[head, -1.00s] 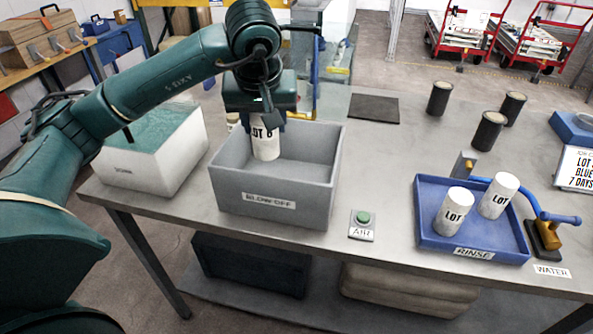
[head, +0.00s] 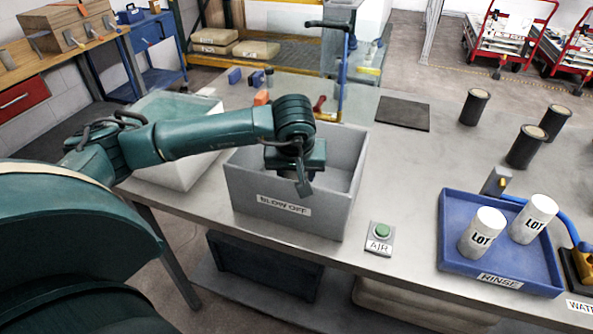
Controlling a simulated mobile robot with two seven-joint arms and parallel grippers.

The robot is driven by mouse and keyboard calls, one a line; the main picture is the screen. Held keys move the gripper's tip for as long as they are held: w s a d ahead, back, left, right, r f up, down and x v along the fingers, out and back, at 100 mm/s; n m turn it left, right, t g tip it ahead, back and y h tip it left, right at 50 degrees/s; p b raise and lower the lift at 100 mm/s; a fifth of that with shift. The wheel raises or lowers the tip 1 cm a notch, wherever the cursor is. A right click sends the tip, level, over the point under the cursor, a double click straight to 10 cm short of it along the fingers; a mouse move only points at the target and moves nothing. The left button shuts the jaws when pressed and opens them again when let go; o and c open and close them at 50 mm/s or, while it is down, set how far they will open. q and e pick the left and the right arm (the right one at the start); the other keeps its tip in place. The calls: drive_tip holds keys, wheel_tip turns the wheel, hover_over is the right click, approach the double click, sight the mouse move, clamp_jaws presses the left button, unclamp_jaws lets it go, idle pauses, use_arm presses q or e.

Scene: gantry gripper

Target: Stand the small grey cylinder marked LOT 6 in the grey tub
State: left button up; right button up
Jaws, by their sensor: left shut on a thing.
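The grey tub (head: 330,212), labelled BLOW OFF, stands on the table in the head view. My left gripper (head: 303,182) reaches down into its opening, close behind the front wall. It is shut on the pale cylinder marked LOT, whose last mark reads like a 6 in the earlier frame. Now the gripper and the tub's front wall hide the cylinder, so I cannot tell whether it touches the tub floor. My right gripper is not in view.
A blue RINSE tray (head: 452,222) at the right holds two pale LOT cylinders (head: 482,232). A green AIR button (head: 382,230) sits between tub and tray. A white basin (head: 180,172) stands left of the tub. Dark cylinders (head: 526,147) and a dark mat (head: 403,112) lie farther back.

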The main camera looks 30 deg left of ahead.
use_arm(q)
drive_tip(key=shift+w+f, duration=0.1)
drive_tip(key=shift+f, duration=0.15)
drive_tip(key=o, duration=1.3)
drive_tip(key=shift+r, duration=0.1)
drive_tip(key=b+v, duration=0.1)
drive_tip(key=v, duration=1.1)
drive_tip(key=shift+b, duration=0.3)
